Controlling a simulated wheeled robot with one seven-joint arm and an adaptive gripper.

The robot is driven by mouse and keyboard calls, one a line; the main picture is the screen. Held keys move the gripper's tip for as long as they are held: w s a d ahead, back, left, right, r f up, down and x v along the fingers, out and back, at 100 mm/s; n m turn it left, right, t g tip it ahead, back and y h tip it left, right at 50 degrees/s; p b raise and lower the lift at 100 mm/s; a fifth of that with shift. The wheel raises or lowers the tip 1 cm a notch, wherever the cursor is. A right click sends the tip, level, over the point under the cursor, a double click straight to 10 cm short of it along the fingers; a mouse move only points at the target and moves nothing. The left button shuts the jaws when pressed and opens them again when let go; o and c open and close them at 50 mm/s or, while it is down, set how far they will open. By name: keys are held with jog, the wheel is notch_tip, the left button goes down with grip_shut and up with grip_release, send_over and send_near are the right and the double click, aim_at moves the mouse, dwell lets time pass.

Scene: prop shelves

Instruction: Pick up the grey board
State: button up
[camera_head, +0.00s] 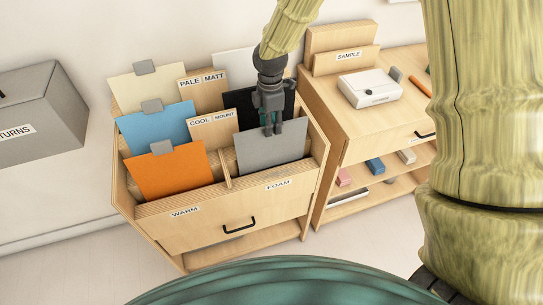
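The grey board (270,155) stands tilted back in the front right compartment of the wooden bin, behind the FOAM label. My gripper (272,129) points down at the middle of the board's top edge, and its dark fingertips overlap that edge in the picture. The fingers look close together. I cannot tell whether they are shut on the board, touch it or are only in front of it. The board's lower edge is hidden behind the bin's front wall.
The wooden bin (190,228) also holds an orange board (172,175), a blue board (155,131), a cream board (135,93) and a black board (243,107) close behind the grey one. A SAMPLE cabinet (385,127) stands right; a grey RETURNS box (45,115) stands left.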

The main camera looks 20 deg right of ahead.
jog(key=shift+s+f, duration=0.15)
jog(key=shift+s, duration=0.1)
jog(key=shift+s+d+f+p, duration=0.1)
jog(key=shift+f+p, duration=0.75)
jog(key=shift+f, duration=1.45)
jog(key=shift+c, duration=0.2)
grip_shut()
